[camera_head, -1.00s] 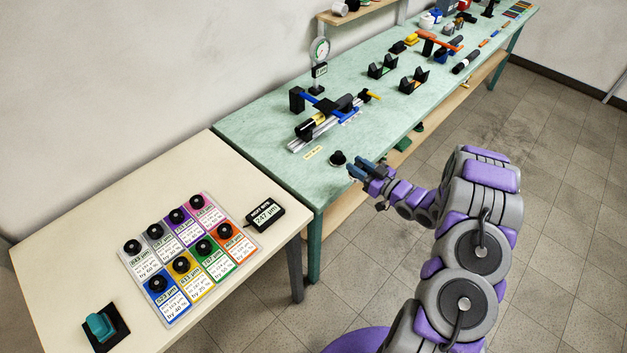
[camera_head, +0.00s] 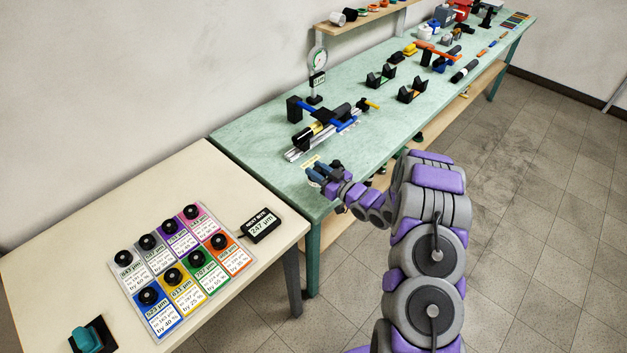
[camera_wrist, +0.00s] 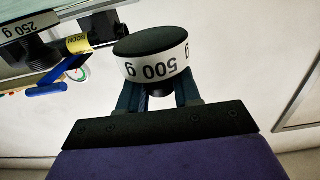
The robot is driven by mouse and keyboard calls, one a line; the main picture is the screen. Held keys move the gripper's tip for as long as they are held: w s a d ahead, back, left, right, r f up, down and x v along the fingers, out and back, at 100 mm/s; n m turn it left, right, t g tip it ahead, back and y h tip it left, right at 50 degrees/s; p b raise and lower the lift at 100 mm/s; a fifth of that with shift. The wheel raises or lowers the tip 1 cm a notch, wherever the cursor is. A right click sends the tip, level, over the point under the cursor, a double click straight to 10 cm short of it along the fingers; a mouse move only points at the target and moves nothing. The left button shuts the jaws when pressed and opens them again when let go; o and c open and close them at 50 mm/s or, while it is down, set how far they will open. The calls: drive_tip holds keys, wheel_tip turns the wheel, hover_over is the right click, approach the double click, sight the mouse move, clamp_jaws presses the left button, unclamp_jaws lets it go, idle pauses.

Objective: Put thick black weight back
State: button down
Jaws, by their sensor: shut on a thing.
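The thick black weight (camera_wrist: 152,45) has a white band marked "500 g" and fills the middle of the wrist view. My gripper (camera_wrist: 160,95) is shut on its narrow neck, and the weight's wide body sticks out beyond the fingers. In the head view my gripper (camera_head: 322,174) is at the near edge of the green bench, beside a small pale label (camera_head: 311,161). The weight is hard to make out there against the dark fingers. Another black weight marked "250 g" (camera_wrist: 28,25) shows at the upper left of the wrist view.
A metal rail fixture (camera_head: 315,140) with black and blue parts stands behind my gripper on the green bench (camera_head: 250,133). A dial gauge (camera_head: 317,60) stands behind it. The cream table (camera_head: 50,270) at left holds colored cards with black knobs (camera_head: 180,260) and a small display (camera_head: 261,226).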

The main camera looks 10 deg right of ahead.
drive_tip(key=shift+w+d, duration=0.1)
drive_tip(key=shift+w, duration=0.1)
drive_tip(key=shift+f, duration=0.4)
drive_tip(key=f, duration=0.1)
drive_tip(key=a+f+b, duration=0.1)
drive_tip(key=f, duration=0.1)
drive_tip(key=shift+a, duration=0.3)
drive_tip(key=c, duration=1.1)
unclamp_jaws()
drive_tip(key=shift+d+r, duration=0.15)
drive_tip(key=shift+d, duration=0.1)
drive_tip(key=o, duration=0.3)
drive_tip(key=shift+d, duration=0.3)
drive_tip(key=shift+a, duration=0.2)
drive_tip(key=p+v, duration=0.2)
drive_tip(key=v, duration=1)
